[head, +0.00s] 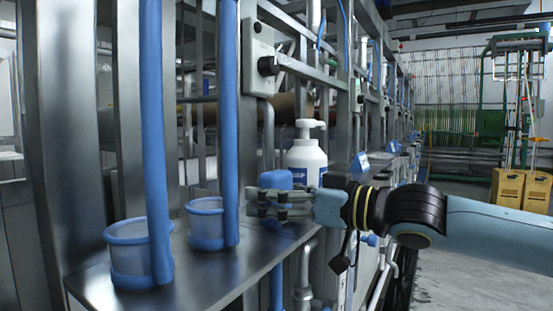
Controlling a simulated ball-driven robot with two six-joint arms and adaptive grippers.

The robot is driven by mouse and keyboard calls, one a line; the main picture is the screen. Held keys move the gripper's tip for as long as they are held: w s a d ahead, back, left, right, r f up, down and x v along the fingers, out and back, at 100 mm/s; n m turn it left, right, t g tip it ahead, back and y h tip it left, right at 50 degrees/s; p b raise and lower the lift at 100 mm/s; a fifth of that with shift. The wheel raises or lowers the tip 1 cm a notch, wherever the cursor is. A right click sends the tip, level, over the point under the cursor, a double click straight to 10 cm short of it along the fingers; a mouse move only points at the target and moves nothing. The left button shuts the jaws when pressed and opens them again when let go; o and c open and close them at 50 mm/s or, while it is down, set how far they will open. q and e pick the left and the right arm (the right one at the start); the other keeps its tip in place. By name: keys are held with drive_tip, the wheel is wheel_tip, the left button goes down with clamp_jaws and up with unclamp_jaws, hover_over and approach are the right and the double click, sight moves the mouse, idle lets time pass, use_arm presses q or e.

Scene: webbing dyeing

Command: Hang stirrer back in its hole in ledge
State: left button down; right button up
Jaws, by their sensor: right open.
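A blue block-shaped handle (275,181), which looks like the stirrer's top, stands at the steel ledge (215,268), behind my right gripper's fingers. A blue rod (277,290) shows below the ledge, roughly in line with it. The hole and the stretch between handle and rod are hidden by the fingers and ledge, so I cannot tell for certain that they are one piece. My right gripper (254,203) reaches in from the right, just above the ledge. Its jaws are open, with the fingers in front of the handle; contact is unclear. My left gripper is out of view.
Two clear cups with blue rims (128,231) (204,206) stand on the ledge to the left, each with a tall blue tube. A white pump bottle (307,160) stands behind the gripper. Steel posts and pipes crowd the back; the floor at right is open.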

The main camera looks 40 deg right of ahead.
wheel_tip(320, 180, up, 8)
drive_tip(key=shift+r, duration=0.1)
idle(0.4)
idle(0.5)
